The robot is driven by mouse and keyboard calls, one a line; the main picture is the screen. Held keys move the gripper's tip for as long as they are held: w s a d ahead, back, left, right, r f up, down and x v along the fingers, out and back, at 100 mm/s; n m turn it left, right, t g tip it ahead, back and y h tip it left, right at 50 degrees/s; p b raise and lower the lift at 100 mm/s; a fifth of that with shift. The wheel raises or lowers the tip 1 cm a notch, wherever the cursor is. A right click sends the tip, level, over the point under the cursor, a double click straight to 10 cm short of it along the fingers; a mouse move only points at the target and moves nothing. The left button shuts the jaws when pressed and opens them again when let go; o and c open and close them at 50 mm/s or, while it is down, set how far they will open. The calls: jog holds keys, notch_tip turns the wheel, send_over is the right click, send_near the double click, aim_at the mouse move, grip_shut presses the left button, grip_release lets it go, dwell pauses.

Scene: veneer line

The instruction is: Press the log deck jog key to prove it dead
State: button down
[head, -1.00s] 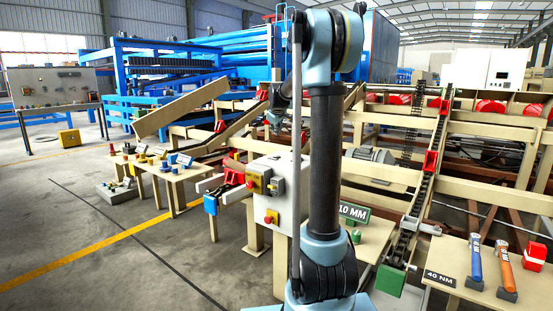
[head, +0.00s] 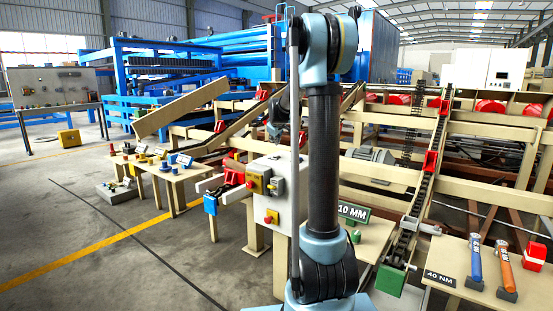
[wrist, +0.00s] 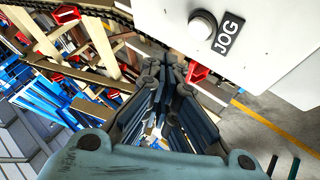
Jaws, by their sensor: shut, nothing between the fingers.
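The jog key is a round pale button (wrist: 203,24) on a white panel in the wrist view, next to a black label (wrist: 228,36) reading JOG. My gripper (wrist: 173,68) is shut and empty, its dark fingers pointing up the picture. The fingertips show below and left of the key, clear of it in the picture; the depth of the gap is hard to tell. In the head view the pale control box (head: 287,165) stands behind my arm, which hides part of it. I cannot make out the key or my fingertips there.
The box also carries a yellow-and-red switch (head: 255,184) and a red button on yellow (head: 271,217). A bench with a 10 MM sign (head: 353,212) and a chain conveyor (head: 425,180) stand to the right. Open floor (head: 90,215) lies left.

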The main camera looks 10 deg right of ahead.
jog(key=shift+f, duration=1.8)
jog(key=shift+f, duration=0.7)
dwell(0.9)
jog(key=shift+r, duration=0.8)
jog(key=shift+r, duration=0.1)
jog(key=shift+r, duration=2.4)
jog(key=shift+s, duration=0.1)
